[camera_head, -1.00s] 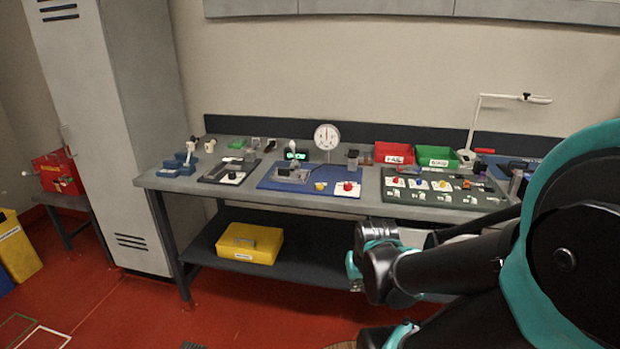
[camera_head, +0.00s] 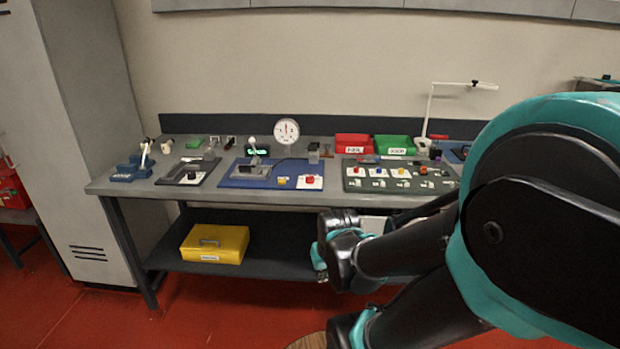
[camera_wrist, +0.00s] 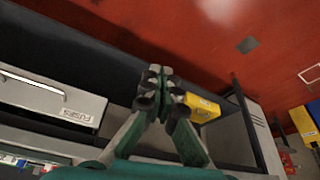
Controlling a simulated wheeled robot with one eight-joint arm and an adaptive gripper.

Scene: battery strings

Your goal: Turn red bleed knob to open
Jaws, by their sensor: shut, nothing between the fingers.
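A small red knob (camera_head: 310,179) sits on a white plate at the right end of the blue board (camera_head: 239,182) on the workbench. It is small, and how far it is turned cannot be told. A yellow knob (camera_head: 282,181) is just left of it, and a round white dial gauge (camera_head: 287,132) stands behind. A second red knob (camera_head: 354,171) is on the dark green board to the right. My gripper (camera_wrist: 160,74) shows in the wrist view with its fingers together and nothing between them.
A yellow case (camera_head: 214,244) lies on the lower shelf. A red bin (camera_head: 353,143) and a green bin (camera_head: 396,146) stand at the back of the bench (camera_head: 112,184). A drawer (camera_wrist: 48,97) fills the left of the wrist view. Red floor is open in front.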

